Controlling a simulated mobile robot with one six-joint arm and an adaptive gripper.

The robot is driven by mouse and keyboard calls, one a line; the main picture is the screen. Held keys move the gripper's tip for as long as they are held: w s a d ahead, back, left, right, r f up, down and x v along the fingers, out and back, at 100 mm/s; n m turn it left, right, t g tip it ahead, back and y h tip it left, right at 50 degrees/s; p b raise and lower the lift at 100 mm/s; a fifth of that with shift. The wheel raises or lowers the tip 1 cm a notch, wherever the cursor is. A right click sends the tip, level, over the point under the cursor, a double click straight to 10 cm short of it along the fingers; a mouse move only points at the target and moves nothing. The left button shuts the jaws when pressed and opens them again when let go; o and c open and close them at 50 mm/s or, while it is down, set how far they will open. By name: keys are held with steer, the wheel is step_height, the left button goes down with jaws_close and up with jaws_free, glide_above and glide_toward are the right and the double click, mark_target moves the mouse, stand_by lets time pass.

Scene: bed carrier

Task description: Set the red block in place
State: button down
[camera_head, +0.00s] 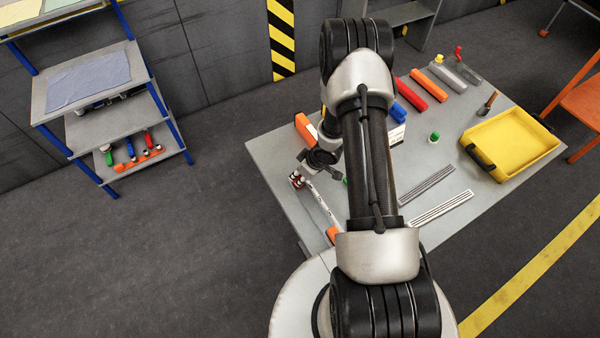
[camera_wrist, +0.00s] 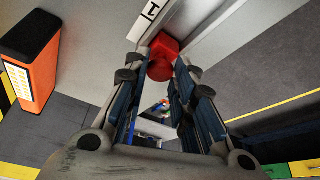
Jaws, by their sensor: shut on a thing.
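The red block (camera_wrist: 164,48) is between the fingertips of my gripper (camera_wrist: 162,70) in the wrist view. The fingers are shut on it, and they hide part of its sides. Just beyond the block in that view is a pale strip with a black mark (camera_wrist: 150,12). In the head view my gripper (camera_head: 298,180) is low at the left edge of the grey table (camera_head: 283,160), at the upper end of a white marked strip (camera_head: 322,207). The block is too small there to make out clearly. I cannot tell whether it touches the strip or table.
An orange box (camera_head: 304,128) with a white side stands near my gripper; it also shows in the wrist view (camera_wrist: 30,60). A yellow tray (camera_head: 512,142), two slotted grey strips (camera_head: 440,208) and several coloured bars lie farther right. A blue-framed shelf (camera_head: 110,110) stands left, apart.

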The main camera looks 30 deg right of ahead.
steer(key=shift+w, duration=0.2)
steer(key=c, duration=1.3)
jaws_free()
steer(key=shift+c, duration=0.2)
steer(key=v, duration=1.2)
